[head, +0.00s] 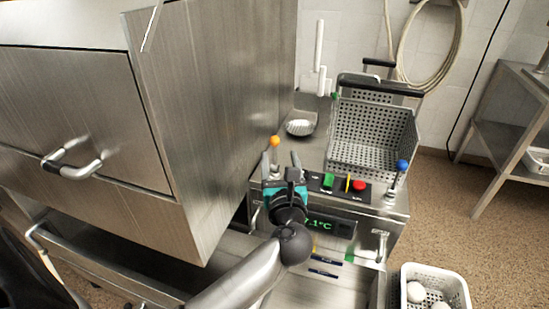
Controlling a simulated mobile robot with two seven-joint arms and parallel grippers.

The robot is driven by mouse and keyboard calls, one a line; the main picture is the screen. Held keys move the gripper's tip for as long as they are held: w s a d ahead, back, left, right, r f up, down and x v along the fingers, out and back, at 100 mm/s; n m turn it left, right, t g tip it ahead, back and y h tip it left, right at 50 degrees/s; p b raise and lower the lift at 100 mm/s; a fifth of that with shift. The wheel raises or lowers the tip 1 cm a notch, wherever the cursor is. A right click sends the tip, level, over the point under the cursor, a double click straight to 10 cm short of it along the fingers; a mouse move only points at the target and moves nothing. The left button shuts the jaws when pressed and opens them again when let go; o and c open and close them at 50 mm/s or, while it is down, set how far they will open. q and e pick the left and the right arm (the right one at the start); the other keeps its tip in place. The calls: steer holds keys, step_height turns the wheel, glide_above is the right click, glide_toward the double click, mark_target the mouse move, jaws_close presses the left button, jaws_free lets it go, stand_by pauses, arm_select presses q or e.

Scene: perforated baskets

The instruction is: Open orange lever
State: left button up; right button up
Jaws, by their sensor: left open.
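The orange lever (275,142) is a small orange knob on a short metal stem, at the left front of a steel fryer-like unit (388,218). My left gripper (280,164) is at the lever, with its fingers pointing away from me. It is open, and the knob shows just beyond and between its fingertips. The lower stem is hidden by the gripper, and I cannot tell whether a finger touches it. My right gripper is not in view.
A blue-knobbed lever (402,166) stands at the unit's right, with green and red buttons (359,185) between. A perforated basket (372,135) sits behind. A large steel cabinet (215,100) rises close on the left. A white basket (455,290) is at lower right.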

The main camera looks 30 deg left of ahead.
arm_select(q)
steer(key=b, duration=0.3)
glide_toward(275, 144)
steer(key=b+x, duration=0.3)
steer(key=x, duration=0.6)
steer(key=shift+w+a+b, duration=0.2)
steer(key=shift+w+b, duration=0.05)
steer(key=shift+b, duration=0.1)
steer(key=shift+w+a, duration=0.2)
steer(key=shift+w, duration=0.1)
steer(key=shift+w+a+r, duration=0.1)
steer(key=shift+w+a, duration=0.25)
steer(key=shift+w, duration=0.1)
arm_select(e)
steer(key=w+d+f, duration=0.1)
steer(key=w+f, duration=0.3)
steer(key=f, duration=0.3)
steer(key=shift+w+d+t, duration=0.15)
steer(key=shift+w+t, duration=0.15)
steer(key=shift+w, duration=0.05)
arm_select(q)
jaws_close()
